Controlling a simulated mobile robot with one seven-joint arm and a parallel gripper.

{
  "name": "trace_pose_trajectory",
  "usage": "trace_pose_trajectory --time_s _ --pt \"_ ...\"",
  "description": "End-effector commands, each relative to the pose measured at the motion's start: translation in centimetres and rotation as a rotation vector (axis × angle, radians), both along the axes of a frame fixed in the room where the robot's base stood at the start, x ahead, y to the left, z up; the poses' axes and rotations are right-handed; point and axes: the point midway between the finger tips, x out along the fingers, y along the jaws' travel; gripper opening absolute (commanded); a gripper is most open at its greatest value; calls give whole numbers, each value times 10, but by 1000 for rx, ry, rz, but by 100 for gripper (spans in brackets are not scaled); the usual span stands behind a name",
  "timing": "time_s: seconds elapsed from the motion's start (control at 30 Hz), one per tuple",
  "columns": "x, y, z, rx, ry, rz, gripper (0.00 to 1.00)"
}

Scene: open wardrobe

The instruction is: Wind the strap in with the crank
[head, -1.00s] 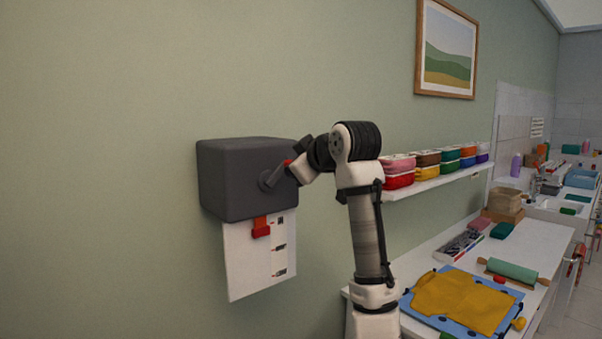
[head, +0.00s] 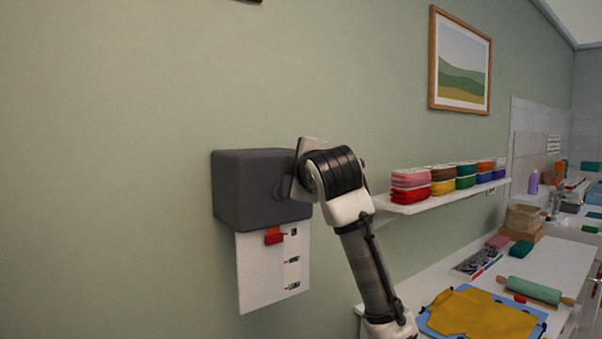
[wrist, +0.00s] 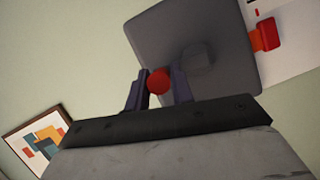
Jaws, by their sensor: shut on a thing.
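The dark grey winder box (head: 255,190) is on the wall in the head view and also fills the top of the wrist view (wrist: 165,45). The crank's red knob (wrist: 158,81) sits between the two fingers of my gripper (wrist: 157,90), which is shut on it. The crank's grey hub (wrist: 197,57) shows on the box face; its arm is mostly hidden. In the head view my arm hides the knob and fingers. A short orange strap with a red end piece (head: 274,237) hangs below the box; it also shows in the wrist view (wrist: 263,37).
A white panel with printed marks (head: 265,275) is on the wall behind the strap. To the right are a shelf (head: 440,195) with several coloured containers and a white table with a yellow cloth (head: 480,313). The wall left of the box is bare.

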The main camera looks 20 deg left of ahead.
Motion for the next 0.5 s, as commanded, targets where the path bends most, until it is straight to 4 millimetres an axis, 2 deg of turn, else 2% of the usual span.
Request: trace_pose_trajectory --time_s 0.5 --pt "-3 3 -1 -36 -43 3 1"
